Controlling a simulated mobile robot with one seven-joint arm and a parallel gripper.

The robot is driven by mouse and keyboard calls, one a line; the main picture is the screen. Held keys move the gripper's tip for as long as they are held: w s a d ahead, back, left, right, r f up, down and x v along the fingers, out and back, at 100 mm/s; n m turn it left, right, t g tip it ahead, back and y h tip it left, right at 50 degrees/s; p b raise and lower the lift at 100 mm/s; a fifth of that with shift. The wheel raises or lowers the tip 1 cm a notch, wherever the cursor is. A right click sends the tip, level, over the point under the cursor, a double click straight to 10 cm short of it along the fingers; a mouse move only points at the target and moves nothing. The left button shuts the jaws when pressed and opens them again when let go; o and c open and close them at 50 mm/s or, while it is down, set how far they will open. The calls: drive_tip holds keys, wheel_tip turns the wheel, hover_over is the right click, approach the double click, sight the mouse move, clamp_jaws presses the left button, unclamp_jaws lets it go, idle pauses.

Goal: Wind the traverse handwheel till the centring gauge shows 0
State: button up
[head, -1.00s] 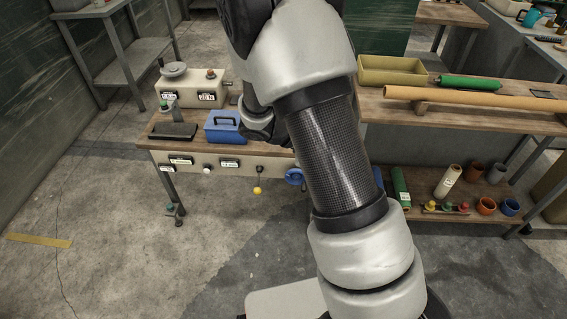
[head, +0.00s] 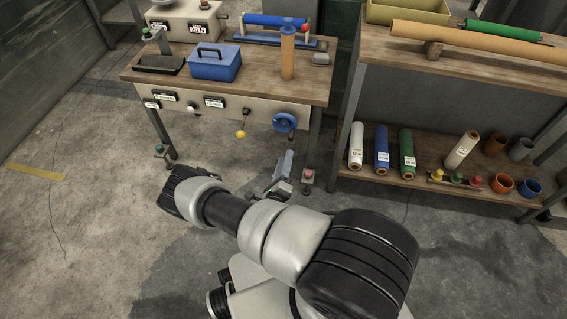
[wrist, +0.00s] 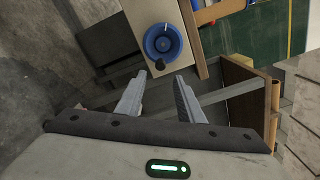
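The blue handwheel (head: 285,123) sits on the right end of the bench's front panel. In the wrist view the handwheel (wrist: 163,41) is a blue ring with a dark knob at its lower edge, just beyond my fingertips. My gripper (head: 283,172) is low in front of the bench, below the handwheel and apart from it. In the wrist view my gripper (wrist: 160,80) has its two grey fingers spread with nothing between them. Small white displays (head: 214,102) sit on the front panel. Their figures are too small to read, and I cannot tell which is the centring gauge.
A yellow-knobbed lever (head: 241,134) hangs left of the handwheel. A blue toolbox (head: 215,64) and an orange-brown cylinder (head: 288,52) stand on the bench. A shelf with rolls (head: 382,150) stands at right. The floor at left is open.

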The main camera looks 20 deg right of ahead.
sight(290, 140)
drive_tip(key=shift+b+x, duration=1.2)
drive_tip(key=shift+x, duration=3.55)
drive_tip(key=shift+w+d, duration=0.1)
drive_tip(key=c, duration=0.9)
drive_tip(key=shift+o, duration=0.2)
drive_tip(key=r+p, duration=0.2)
drive_tip(key=r, duration=0.1)
drive_tip(key=r+p, duration=0.1)
drive_tip(key=r, duration=0.1)
drive_tip(key=shift+w+a+r, duration=0.1)
drive_tip(key=shift+w+a, duration=0.05)
drive_tip(key=shift+a, duration=0.2)
drive_tip(key=shift+w+a+r, duration=0.15)
drive_tip(key=shift+w+a, duration=0.05)
drive_tip(key=shift+a, duration=0.05)
drive_tip(key=o, duration=1)
drive_tip(key=shift+c, duration=0.2)
